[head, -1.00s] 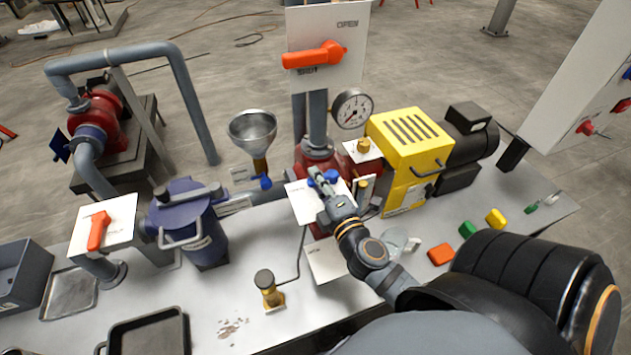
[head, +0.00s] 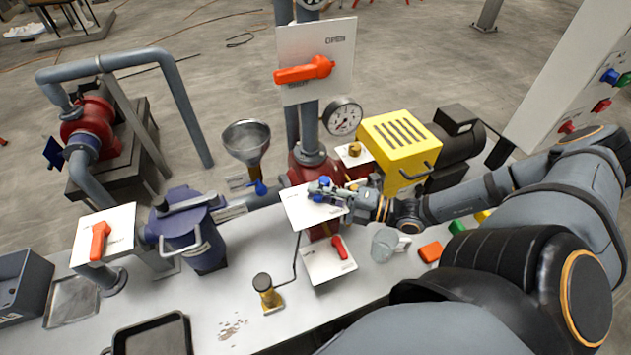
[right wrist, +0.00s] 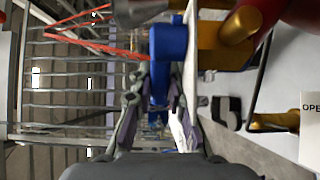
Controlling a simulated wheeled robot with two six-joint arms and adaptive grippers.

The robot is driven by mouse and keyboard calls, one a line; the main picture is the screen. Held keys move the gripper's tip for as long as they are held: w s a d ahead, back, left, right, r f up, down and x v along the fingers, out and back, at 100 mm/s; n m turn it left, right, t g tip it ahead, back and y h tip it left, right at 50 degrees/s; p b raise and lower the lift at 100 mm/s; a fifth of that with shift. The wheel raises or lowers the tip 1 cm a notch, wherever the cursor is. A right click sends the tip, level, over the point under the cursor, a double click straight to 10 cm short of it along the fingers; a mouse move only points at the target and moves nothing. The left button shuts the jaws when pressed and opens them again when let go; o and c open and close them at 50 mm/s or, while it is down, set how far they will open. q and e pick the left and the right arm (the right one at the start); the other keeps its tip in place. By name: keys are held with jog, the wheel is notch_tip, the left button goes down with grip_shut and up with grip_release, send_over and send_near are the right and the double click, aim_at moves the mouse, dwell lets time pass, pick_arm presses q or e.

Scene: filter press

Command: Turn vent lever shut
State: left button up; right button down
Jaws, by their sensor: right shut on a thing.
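A small blue lever (head: 325,183) sits on a white plate (head: 298,208) in front of the red pipe body at the middle of the bench. My right gripper (head: 330,192) reaches it from the right and is shut on it. In the right wrist view the blue lever (right wrist: 166,52) runs down between the two fingers (right wrist: 155,112). The lettering on this plate is too small to read, and the gripper partly covers the lever. My left gripper is not in view.
A red lever (head: 339,247) on a lower white plate is close below my gripper. A pressure gauge (head: 342,117) and a yellow motor housing (head: 400,150) stand behind. A clear jug (head: 384,245) and an orange block (head: 431,252) are near my right forearm.

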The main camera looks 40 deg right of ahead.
jog(key=shift+s+d+f+n+g+y, duration=0.1)
jog(key=shift+d+n+g+y, duration=0.05)
jog(key=shift+n+g+y, duration=0.4)
jog(key=shift+s+d+n+g+y, duration=0.1)
jog(key=shift+n+g+y, duration=0.35)
jog(key=shift+g+y, duration=0.15)
jog(key=shift+s+d+n+g+y+b, duration=0.15)
jog(key=shift+d+n+g+y+b, duration=0.15)
jog(key=shift+n+g+y+b, duration=0.85)
jog(key=shift+s+d+n+g+y+b, duration=0.2)
jog(key=shift+d+n+g+y+b, duration=0.2)
jog(key=shift+n+g, duration=0.8)
jog(key=shift+s+d+n+g+y+b, duration=0.2)
jog(key=shift+n+g+y+b, duration=0.5)
jog(key=shift+g, duration=1)
jog(key=c, duration=1.3)
grip_release()
